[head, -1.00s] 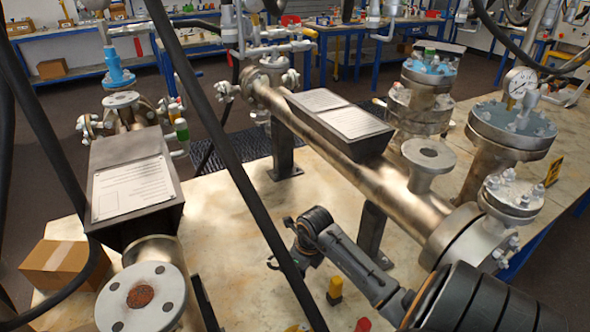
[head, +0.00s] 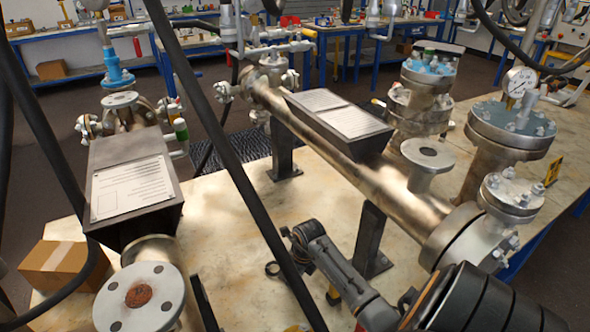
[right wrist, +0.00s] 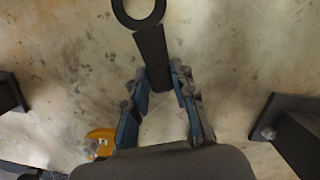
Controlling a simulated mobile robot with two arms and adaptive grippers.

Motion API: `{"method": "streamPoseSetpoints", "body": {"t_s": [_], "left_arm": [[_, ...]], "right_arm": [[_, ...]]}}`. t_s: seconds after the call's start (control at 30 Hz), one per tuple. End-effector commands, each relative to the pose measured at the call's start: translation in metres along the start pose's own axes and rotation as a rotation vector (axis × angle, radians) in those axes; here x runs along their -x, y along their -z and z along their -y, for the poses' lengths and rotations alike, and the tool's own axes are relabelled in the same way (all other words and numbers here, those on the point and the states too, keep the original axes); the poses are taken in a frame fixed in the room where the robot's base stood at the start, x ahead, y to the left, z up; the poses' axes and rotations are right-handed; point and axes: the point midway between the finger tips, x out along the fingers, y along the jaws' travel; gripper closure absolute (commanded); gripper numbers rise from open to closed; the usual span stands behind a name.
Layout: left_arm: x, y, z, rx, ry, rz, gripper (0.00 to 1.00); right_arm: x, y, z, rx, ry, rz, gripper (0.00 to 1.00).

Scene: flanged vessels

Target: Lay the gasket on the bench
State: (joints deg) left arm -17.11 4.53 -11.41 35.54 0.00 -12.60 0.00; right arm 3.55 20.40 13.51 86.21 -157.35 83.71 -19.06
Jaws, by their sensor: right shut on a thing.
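The gasket is a dark ring with a flat tab. In the right wrist view the ring (right wrist: 138,8) is cut by the top edge, and its tab (right wrist: 151,45) runs back between my fingertips. My right gripper (right wrist: 160,77) is shut on this tab. In the head view the gasket (head: 273,269) shows as a small dark ring over the pale bench (head: 235,205), left of my right gripper (head: 289,258). I cannot tell whether the ring touches the bench. My left gripper is not in view.
A long flanged pipe (head: 376,182) on dark posts (head: 371,235) stands behind and right of my right arm. A grey flange (head: 140,298) and a cardboard box (head: 63,266) are at the left. A yellow-orange object (right wrist: 99,143) lies near the gripper. Bare bench surrounds the gasket.

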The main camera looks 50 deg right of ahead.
Motion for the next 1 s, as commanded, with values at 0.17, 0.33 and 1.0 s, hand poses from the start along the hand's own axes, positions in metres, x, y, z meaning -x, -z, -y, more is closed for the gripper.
{"method": "streamPoseSetpoints", "body": {"t_s": [0.17,0.33,1.0], "left_arm": [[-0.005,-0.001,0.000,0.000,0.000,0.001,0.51],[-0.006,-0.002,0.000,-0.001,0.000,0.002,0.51],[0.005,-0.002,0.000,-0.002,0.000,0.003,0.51]], "right_arm": [[-0.006,0.002,0.001,0.001,0.002,-0.001,0.97],[-0.009,0.002,0.001,-0.001,0.001,0.000,0.97],[0.017,-0.001,0.002,0.001,0.004,0.002,0.52]]}}
